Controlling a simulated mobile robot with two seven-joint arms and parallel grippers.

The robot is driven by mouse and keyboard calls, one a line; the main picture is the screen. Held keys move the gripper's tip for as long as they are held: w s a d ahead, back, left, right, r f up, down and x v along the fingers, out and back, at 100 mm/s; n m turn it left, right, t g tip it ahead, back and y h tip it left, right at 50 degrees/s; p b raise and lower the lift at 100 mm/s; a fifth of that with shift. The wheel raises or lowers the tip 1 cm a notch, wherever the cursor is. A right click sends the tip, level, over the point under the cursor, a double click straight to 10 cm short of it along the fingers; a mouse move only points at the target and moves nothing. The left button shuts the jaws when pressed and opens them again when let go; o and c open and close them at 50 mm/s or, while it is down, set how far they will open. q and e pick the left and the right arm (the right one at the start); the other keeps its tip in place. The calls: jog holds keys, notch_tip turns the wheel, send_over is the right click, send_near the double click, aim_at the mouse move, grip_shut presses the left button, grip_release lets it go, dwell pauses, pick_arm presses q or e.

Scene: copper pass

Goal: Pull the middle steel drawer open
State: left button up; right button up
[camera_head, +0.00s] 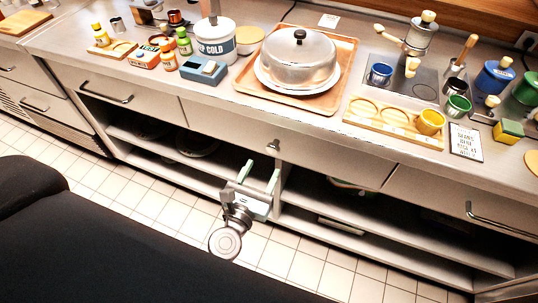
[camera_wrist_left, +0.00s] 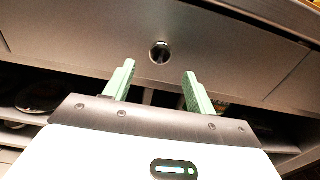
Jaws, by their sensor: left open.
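The middle steel drawer (camera_head: 230,130) is under the counter, its front flush with its neighbours; it also shows in the left wrist view (camera_wrist_left: 95,50). It has a small round knob (camera_head: 274,145), which shows in the left wrist view (camera_wrist_left: 159,52) beyond and between my fingertips. My left gripper (camera_head: 261,172) is open and empty, a little below and in front of the knob, apart from it. In the left wrist view its two green fingers (camera_wrist_left: 157,80) point toward the drawer front. My right gripper is not in view.
Drawers with bar handles flank it, left (camera_head: 107,92) and right (camera_head: 490,218). Open shelves (camera_head: 330,222) lie below. The counter above holds a wooden tray (camera_head: 243,97) with a domed dish, a blue scale (camera_head: 203,72), jars and cups. The tiled floor (camera_head: 100,185) in front is clear.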

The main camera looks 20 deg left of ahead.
aim_at(272, 151)
pick_arm(q)
jog(key=w, duration=0.6)
jog(key=shift+d+p, duration=0.1)
jog(key=shift+p, duration=0.2)
jog(key=shift+s, duration=0.1)
grip_shut()
